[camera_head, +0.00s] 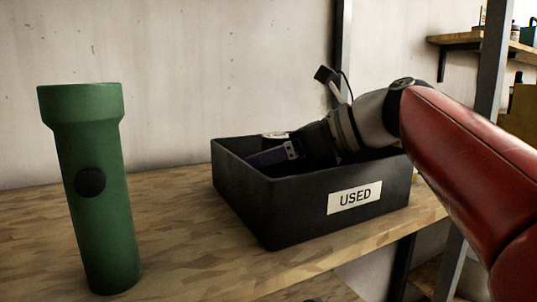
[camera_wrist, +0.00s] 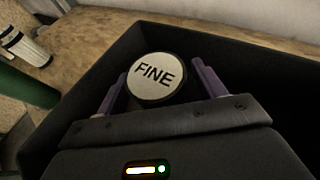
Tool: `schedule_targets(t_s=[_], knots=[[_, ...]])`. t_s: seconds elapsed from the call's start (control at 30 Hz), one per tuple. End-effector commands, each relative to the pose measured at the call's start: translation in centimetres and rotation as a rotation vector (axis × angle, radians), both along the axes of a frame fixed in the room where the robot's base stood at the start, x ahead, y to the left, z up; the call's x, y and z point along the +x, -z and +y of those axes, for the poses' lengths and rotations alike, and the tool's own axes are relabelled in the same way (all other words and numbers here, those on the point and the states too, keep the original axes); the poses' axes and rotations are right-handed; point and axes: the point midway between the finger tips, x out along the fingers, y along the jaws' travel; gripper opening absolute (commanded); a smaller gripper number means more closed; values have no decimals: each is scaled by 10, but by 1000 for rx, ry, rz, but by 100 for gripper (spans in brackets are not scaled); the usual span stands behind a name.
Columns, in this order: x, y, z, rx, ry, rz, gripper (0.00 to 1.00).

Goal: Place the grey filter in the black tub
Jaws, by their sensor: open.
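The grey filter, a round piece with a pale top marked "FINE" (camera_wrist: 152,78), shows in the wrist view between my gripper's fingers. In the head view only a small pale part of it (camera_head: 275,135) seems to show near the tub's far rim. The black tub (camera_head: 290,222) stands on the wooden shelf with a "USED" label on its front; its dark wall (camera_wrist: 262,50) also surrounds the filter in the wrist view. My gripper (camera_wrist: 160,70) is open, with its purple fingers (camera_head: 268,156) on both sides of the filter, inside the tub. Any finger contact cannot be told.
A tall green torch-shaped object (camera_head: 92,190) stands upright on the wooden shelf (camera_head: 180,235), left of the tub. A white and black cylinder (camera_wrist: 25,47) is outside the tub in the wrist view. A metal post (camera_head: 488,70) rises behind my arm.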

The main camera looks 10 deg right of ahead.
Motion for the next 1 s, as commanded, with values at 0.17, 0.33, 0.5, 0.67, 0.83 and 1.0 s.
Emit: schedule_targets(t_s=[0.17,0.33,0.5,0.67,0.83,1.0], knots=[[-19,-17,-30,1,6,-4,69],[-37,-31,-58,1,4,-4,69],[-50,-40,-77,0,4,-2,69],[-56,-43,-85,0,2,-1,69],[-56,-43,-85,0,2,-1,69],[-56,-42,-85,0,2,-1,69]])
